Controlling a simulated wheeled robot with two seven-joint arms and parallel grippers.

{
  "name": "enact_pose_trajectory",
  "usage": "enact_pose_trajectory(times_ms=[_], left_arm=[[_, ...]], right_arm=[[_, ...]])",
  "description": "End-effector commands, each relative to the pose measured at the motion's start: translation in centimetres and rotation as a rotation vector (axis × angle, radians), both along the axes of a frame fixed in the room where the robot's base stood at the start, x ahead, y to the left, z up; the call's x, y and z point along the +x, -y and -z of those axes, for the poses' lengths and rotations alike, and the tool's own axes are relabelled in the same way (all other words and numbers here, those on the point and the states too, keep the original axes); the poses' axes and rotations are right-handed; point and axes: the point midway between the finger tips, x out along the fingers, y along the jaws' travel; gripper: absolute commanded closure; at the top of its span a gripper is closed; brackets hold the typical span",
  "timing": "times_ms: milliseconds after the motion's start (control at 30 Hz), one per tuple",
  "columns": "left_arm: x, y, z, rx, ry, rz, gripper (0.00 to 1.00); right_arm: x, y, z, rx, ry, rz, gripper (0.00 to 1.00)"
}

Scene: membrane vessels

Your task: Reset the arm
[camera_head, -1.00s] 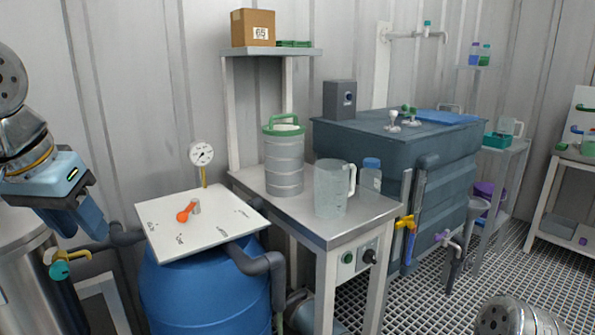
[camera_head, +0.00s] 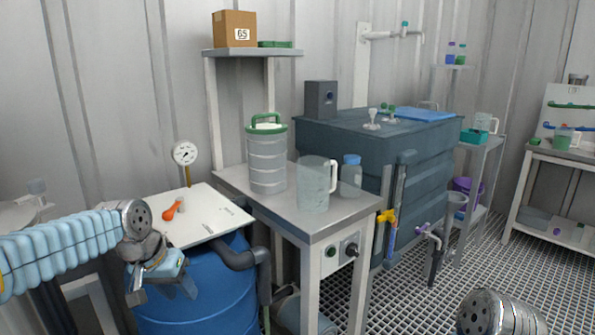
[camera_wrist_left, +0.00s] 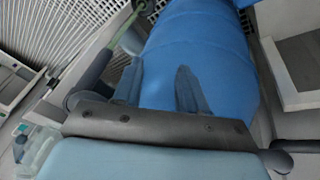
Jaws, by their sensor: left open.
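My left gripper (camera_head: 163,290) hangs in front of the blue barrel (camera_head: 215,290), below the near edge of the white board (camera_head: 205,215) on it. Its ribbed light-blue arm comes in from the left. In the left wrist view the two grey-blue fingers (camera_wrist_left: 158,88) are spread apart with the blue barrel behind them and nothing between them. Whether they touch the barrel is hard to tell. The orange handle (camera_head: 174,208) lies on the board, behind my left wrist. My right gripper does not show; only a metallic link of that arm is at the lower right.
A steel table (camera_head: 330,214) right of the barrel carries a banded canister (camera_head: 267,165), a clear jug (camera_head: 313,187) and a bottle (camera_head: 350,176). A dark tank (camera_head: 350,140) stands behind. A grey pipe (camera_head: 240,258) runs beside the barrel. Grating floor lies open at right.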

Motion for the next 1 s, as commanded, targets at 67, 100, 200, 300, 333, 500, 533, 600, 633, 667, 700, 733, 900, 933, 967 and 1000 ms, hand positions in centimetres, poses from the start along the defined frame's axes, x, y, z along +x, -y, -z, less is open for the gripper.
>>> enact_pose_trajectory(times_ms=[67, 100, 200, 300, 333, 500, 533, 600, 633, 667, 700, 733, 900, 933, 967, 1000], left_arm=[[0.7, 2.4, 7.0, -0.046, -0.049, 0.013, 0.58], [0.7, 3.5, 10.4, -0.070, -0.065, 0.014, 0.58], [-0.6, 6.5, 18.6, -0.128, -0.110, 0.003, 0.58], [-3.7, 9.3, 26.3, -0.177, -0.160, -0.026, 0.58], [-5.0, 10.1, 28.5, -0.189, -0.176, -0.038, 0.58], [-13.5, 13.0, 37.3, -0.220, -0.254, -0.111, 0.58], [-14.9, 13.3, 38.2, -0.220, -0.265, -0.123, 0.58], [-17.6, 13.7, 39.8, -0.217, -0.284, -0.145, 0.58], [-18.5, 13.7, 40.3, -0.215, -0.290, -0.153, 0.58], [-19.3, 13.8, 40.6, -0.213, -0.294, -0.160, 0.58], [-20.0, 13.9, 40.9, -0.211, -0.297, -0.167, 0.58], [-20.5, 13.9, 41.1, -0.209, -0.300, -0.170, 0.58], [-21.0, 13.9, 41.4, -0.207, -0.299, -0.176, 0.58], [-21.0, 13.9, 41.3, -0.207, -0.298, -0.177, 0.58], [-20.9, 13.9, 41.3, -0.207, -0.298, -0.177, 0.58], [-20.9, 13.9, 41.3, -0.207, -0.298, -0.177, 0.58]], right_arm=[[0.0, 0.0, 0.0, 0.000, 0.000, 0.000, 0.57], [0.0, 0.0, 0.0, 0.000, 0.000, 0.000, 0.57], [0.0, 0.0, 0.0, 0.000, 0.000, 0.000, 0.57], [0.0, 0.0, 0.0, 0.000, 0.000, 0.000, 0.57], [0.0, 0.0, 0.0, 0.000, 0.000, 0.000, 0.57], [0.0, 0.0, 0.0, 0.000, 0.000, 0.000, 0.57], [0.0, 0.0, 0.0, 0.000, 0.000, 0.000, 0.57], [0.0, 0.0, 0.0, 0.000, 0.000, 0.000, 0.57], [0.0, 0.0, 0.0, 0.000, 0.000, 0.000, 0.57], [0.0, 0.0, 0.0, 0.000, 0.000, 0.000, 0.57], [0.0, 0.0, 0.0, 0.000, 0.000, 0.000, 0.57], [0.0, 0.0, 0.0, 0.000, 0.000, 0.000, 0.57], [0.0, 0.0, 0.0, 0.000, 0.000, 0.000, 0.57], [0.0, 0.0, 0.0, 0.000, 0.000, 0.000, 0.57], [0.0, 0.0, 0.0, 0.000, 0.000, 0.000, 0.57], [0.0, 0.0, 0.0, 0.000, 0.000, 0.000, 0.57]])
